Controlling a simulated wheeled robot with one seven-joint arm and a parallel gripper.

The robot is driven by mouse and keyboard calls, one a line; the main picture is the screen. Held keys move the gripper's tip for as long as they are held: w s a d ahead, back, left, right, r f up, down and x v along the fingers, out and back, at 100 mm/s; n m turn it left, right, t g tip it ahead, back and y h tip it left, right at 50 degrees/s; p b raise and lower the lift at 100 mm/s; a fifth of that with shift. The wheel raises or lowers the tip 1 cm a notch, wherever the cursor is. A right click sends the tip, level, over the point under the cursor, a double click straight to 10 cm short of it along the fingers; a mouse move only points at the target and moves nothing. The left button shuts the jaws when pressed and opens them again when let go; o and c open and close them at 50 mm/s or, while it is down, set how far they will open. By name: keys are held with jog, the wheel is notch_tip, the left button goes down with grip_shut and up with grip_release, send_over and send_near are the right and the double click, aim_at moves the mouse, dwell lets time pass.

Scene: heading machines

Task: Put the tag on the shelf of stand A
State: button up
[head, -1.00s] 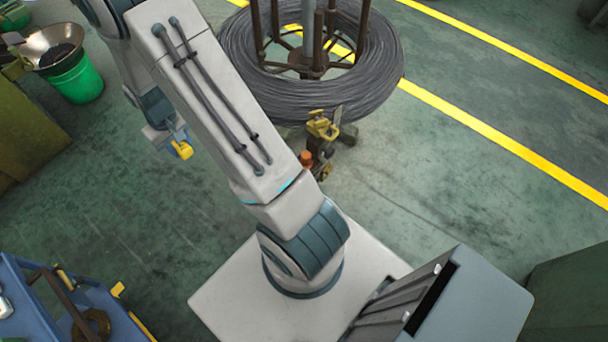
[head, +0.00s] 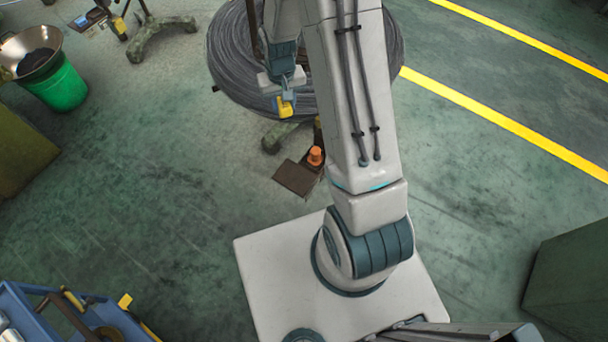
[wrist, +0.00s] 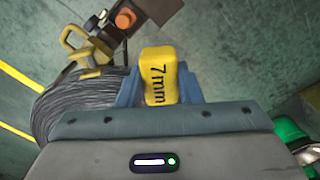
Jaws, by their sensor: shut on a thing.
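My gripper (head: 285,92) is shut on a yellow tag (head: 285,108) and holds it in the air, in front of the wire coil in the head view. In the wrist view the tag (wrist: 158,68) reads "7mm" and sits between both fingers of my gripper (wrist: 158,90). A stand carries a large coil of grey wire (head: 232,60). Low at its near side is a small brown plate (head: 296,179) with an orange knob (head: 315,156) beside it. My arm hides much of this stand. I see no letter marking a stand as A.
A green bucket (head: 62,88) under a metal funnel stands at the left. A blue cart (head: 30,315) is at the lower left and a dark green block (head: 570,270) at the right.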

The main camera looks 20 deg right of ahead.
jog(key=s+a+f+m+b, duration=0.1)
jog(key=s+f+m+b, duration=0.4)
jog(key=s+f+b, duration=0.7)
jog(key=s+a+f+m+b, duration=0.1)
jog(key=s+f+m+b, duration=0.55)
jog(key=b, duration=1.15)
jog(key=n+b, duration=0.1)
jog(key=b, duration=0.1)
send_over(295, 176)
notch_tip(295, 176, down, 9)
jog(key=shift+s, duration=0.1)
jog(key=shift+f+b, duration=0.45)
jog(key=shift+f, duration=1.5)
jog(key=shift+f, duration=0.15)
jog(key=shift+f, duration=0.15)
jog(key=o, duration=1)
jog(key=shift+c, duration=0.2)
jog(key=shift+r, duration=0.25)
